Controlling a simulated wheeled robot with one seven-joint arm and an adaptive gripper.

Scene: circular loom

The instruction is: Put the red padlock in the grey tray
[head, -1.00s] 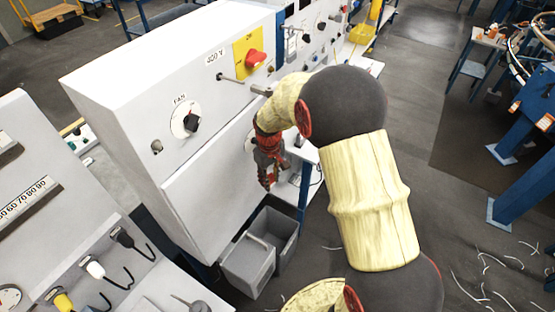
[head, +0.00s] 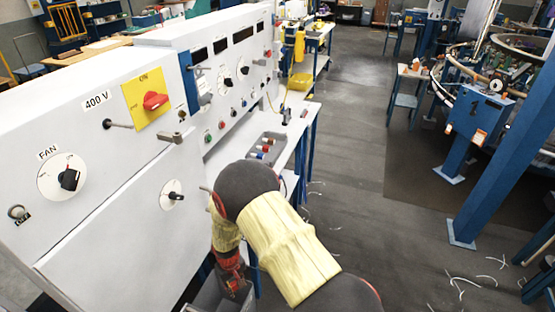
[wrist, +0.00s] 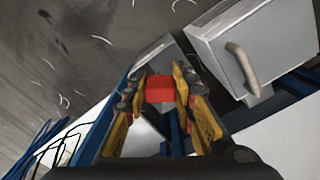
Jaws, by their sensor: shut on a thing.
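The red padlock (wrist: 160,90) shows in the wrist view as a red block between the two yellow-and-black fingers of my gripper (wrist: 159,83). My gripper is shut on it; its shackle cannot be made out. In the head view my gripper (head: 233,287) hangs low beside the white cabinet, and I cannot make out the padlock apart from its red parts. The grey tray (head: 256,141) lies on the white bench top beyond my arm, with several small coloured things in it. My gripper is nearer and lower than the tray, apart from it.
The white cabinet (head: 60,110) with switches and knobs stands at the left. A grey bin (head: 208,296) stands low by my gripper; a grey container with a handle (wrist: 245,65) shows in the wrist view. The white bench (head: 290,135) has blue legs.

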